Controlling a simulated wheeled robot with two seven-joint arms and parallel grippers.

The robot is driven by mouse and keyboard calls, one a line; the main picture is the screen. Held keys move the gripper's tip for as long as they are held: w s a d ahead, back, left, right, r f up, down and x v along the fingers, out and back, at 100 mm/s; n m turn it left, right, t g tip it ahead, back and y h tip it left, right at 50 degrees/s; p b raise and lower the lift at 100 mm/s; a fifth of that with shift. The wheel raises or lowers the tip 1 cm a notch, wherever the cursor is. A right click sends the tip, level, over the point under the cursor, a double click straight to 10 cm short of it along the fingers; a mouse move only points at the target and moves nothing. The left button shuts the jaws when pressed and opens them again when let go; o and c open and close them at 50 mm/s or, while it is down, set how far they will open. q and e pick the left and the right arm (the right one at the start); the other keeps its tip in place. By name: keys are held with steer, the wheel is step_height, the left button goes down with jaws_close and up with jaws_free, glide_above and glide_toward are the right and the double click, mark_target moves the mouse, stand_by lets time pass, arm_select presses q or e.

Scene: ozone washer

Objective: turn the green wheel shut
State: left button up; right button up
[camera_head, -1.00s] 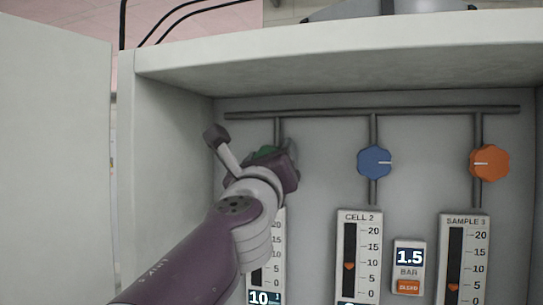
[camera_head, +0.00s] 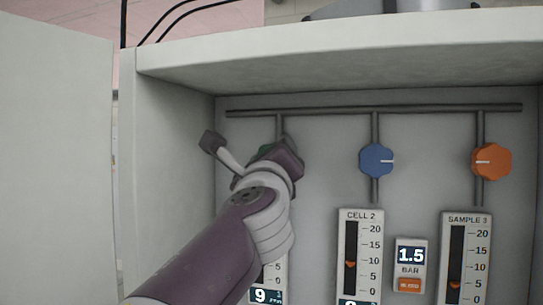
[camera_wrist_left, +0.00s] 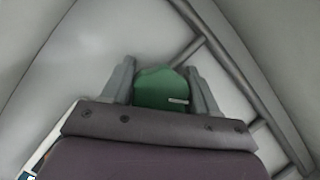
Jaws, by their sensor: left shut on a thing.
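The green wheel (camera_wrist_left: 158,88) sits between the two fingers of my left gripper (camera_wrist_left: 161,85) in the left wrist view. A finger lies along each side of it, and a short white mark shows on its face. In the head view only a small part of the green wheel (camera_head: 265,150) shows, as my left gripper (camera_head: 283,152) and wrist cover most of it. My left gripper is shut on the wheel. The gauge below it is partly hidden by my arm, and its display (camera_head: 265,296) reads 9. My right gripper is not in view.
A blue wheel (camera_head: 376,161) and an orange wheel (camera_head: 491,162) are on the pipes to the right. Gauges (camera_head: 360,255) and a 1.5 bar display (camera_head: 410,256) are below them. The cabinet's top edge (camera_head: 340,50) overhangs, and its left wall (camera_head: 175,180) is close to my arm.

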arm_select(q)
steer(key=o, duration=1)
steer(key=shift+c, duration=0.2)
steer(key=d+b+v, duration=0.1)
steer(key=b+v, duration=0.7)
steer(key=v, duration=0.4)
steer(key=shift+s+a+f, duration=0.15)
steer(key=shift+s+a, duration=0.1)
steer(key=shift+a, duration=0.3)
